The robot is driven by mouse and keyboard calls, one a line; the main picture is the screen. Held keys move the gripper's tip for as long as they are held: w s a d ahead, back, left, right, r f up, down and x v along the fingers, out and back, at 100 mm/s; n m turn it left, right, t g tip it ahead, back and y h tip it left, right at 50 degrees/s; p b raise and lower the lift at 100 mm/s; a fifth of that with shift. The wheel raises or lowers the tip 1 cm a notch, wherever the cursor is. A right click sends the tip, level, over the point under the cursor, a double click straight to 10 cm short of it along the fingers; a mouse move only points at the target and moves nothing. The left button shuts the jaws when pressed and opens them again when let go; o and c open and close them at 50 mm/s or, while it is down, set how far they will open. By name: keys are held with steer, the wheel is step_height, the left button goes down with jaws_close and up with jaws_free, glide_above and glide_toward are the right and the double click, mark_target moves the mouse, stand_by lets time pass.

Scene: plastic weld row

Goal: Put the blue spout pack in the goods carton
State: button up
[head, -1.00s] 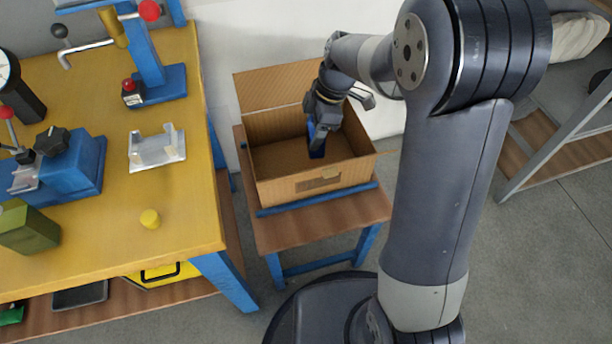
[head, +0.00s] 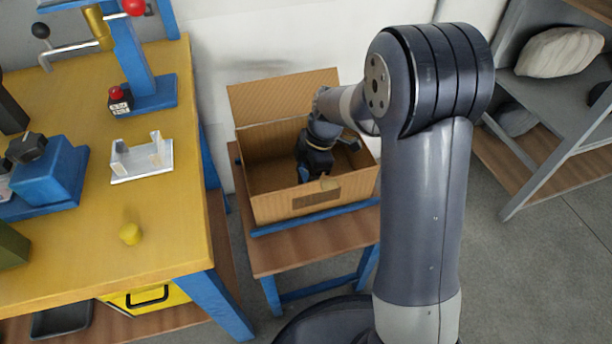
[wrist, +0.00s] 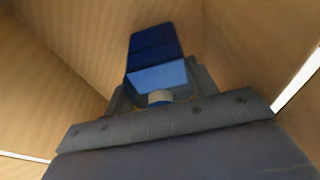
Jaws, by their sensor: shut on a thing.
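The goods carton (head: 275,207) is an open brown cardboard box on a small wooden stand, with its back flap raised. My gripper (head: 305,175) is lowered inside the carton, near its front wall. In the wrist view my gripper (wrist: 160,92) is shut on the blue spout pack (wrist: 155,62), with cardboard walls around it. The pack has a dark blue face, a lighter blue end and a pale round spout between the fingers. In the head view only a bit of blue shows below my gripper. I cannot tell whether the pack touches the carton floor.
A grey shelf (head: 565,95) with a pale bundle (head: 560,52) is at the right. The carton's left part is clear.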

steer(key=shift+f, duration=0.2)
steer(key=o, duration=1.1)
steer(key=shift+r, duration=0.1)
steer(key=p+v, duration=0.3)
steer(key=v, duration=0.9)
steer(key=shift+s+r+p, duration=0.1)
steer(key=shift+r+p, duration=0.1)
steer(key=shift+p, duration=0.1)
